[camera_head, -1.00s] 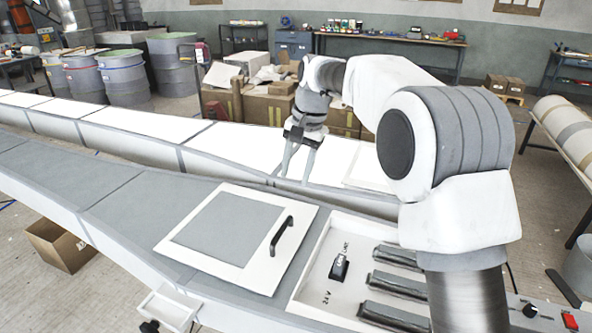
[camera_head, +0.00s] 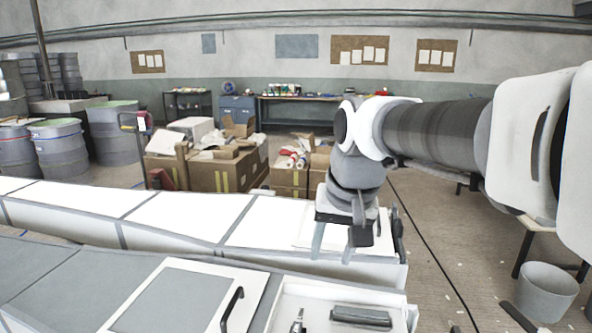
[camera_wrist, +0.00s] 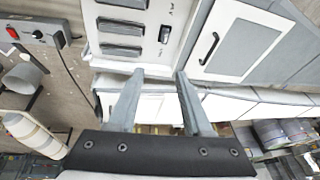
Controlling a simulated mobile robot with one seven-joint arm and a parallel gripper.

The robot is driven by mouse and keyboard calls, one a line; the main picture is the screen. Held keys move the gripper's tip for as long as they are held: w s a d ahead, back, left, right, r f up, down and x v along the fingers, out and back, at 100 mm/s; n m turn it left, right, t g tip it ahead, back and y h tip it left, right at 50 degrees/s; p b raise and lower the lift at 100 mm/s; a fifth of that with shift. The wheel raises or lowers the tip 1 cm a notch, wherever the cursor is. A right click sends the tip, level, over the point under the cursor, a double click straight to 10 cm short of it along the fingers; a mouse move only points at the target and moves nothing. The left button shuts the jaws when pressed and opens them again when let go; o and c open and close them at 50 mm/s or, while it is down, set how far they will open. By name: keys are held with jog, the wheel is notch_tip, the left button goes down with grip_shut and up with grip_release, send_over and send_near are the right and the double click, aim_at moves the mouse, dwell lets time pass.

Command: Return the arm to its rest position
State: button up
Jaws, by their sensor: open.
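My gripper (camera_head: 333,242) hangs fingers-down at the end of my arm, over or beside the right end of the white-topped long mould in the head view. In the wrist view my gripper (camera_wrist: 157,95) shows two grey fingers spread apart with nothing between them. Beyond the fingertips the wrist view shows the panel with a switch and dark bars (camera_wrist: 121,28) and the hatch with a dark handle (camera_wrist: 236,42). The hatch (camera_head: 172,299) lies flat and closed in the head view.
The white-topped mould (camera_head: 165,214) runs across the middle. Cardboard boxes (camera_head: 215,174) stand behind it, with drums (camera_head: 62,150) at the left. A grey bucket (camera_head: 546,290) stands on the floor at the right. Floor between the mould and the bucket is mostly clear.

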jog(key=s+d+f+t, duration=0.1)
jog(key=s+d+f, duration=0.2)
jog(key=s, duration=0.4)
jog(key=s+d+f+n+t+h, duration=0.1)
jog(key=s+d+f, duration=0.2)
jog(key=s+d, duration=0.2)
jog(key=shift+s+d, duration=0.15)
jog(key=shift+s, duration=1.55)
